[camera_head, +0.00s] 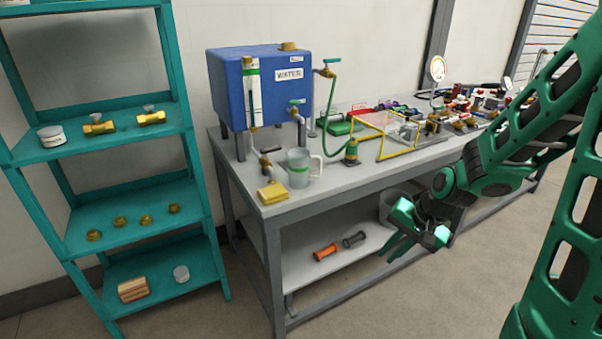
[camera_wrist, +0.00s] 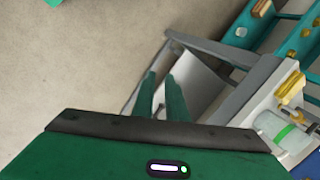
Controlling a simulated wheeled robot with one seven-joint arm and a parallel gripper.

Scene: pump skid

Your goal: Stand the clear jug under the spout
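The clear jug (camera_head: 299,170) stands upright on the bench top near its left end. It has a green band and a handle on its right. The wrist view shows it at the lower right (camera_wrist: 271,124). A spout pipe with a green-handled tap (camera_head: 298,112) comes from the blue water tank just behind and above the jug; I cannot tell whether its mouth is over the jug. My gripper (camera_head: 394,238) is in front of the bench, below its top, well to the right of the jug. Its fingers are apart and empty in the wrist view (camera_wrist: 161,80).
The blue tank (camera_head: 228,88) stands at the back of the bench (camera_head: 330,190). A yellow cloth (camera_head: 272,193) and a lever valve (camera_head: 266,160) are left of the jug. A green hose fitting (camera_head: 351,152) and yellow frame (camera_head: 385,135) are right. A teal shelf (camera_head: 150,240) stands left.

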